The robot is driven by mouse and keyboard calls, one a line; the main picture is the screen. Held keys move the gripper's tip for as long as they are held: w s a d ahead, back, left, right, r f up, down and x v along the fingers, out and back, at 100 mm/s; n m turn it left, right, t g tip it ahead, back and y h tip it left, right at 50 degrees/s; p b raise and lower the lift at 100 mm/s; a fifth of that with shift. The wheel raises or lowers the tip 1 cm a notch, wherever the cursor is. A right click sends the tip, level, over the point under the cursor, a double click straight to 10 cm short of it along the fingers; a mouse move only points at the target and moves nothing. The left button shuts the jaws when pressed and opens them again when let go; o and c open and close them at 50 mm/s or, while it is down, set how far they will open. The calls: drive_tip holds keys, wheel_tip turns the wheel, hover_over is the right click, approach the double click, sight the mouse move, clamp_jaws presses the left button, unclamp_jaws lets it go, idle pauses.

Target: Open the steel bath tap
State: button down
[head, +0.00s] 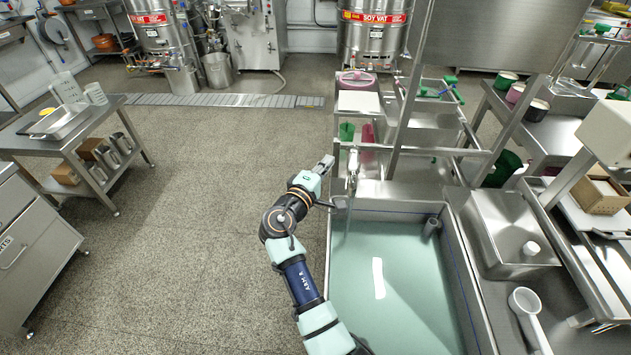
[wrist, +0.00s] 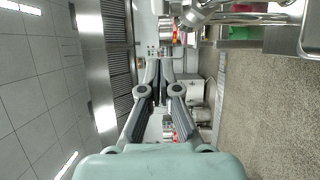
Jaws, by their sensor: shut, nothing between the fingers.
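The steel bath tap (head: 352,167) stands at the far left corner of the bath (head: 400,285), with a thin line below it that I cannot identify as spout or water. My gripper (head: 328,161) is just left of the tap, apart from it as far as I can see. In the wrist view my gripper (wrist: 163,62) is shut and empty. Shiny steel tubing, probably the tap (wrist: 195,12), lies at the top of that view, right of the fingers. The tap's handle is too small to make out clearly.
A steel rack (head: 385,151) stands behind the tap, with a green and a pink item on its shelf. A grey cylinder (head: 432,227) is at the bath's right side. The floor (head: 210,200) left of my arm is clear.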

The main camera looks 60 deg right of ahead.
sight(353, 164)
drive_tip(key=s, duration=0.3)
drive_tip(key=shift+s+d, duration=0.25)
drive_tip(key=shift+d, duration=0.15)
drive_tip(key=shift+s, duration=0.15)
drive_tip(key=shift+s+d+p, duration=0.15)
drive_tip(key=shift+s+p, duration=0.65)
drive_tip(key=shift+p, duration=0.1)
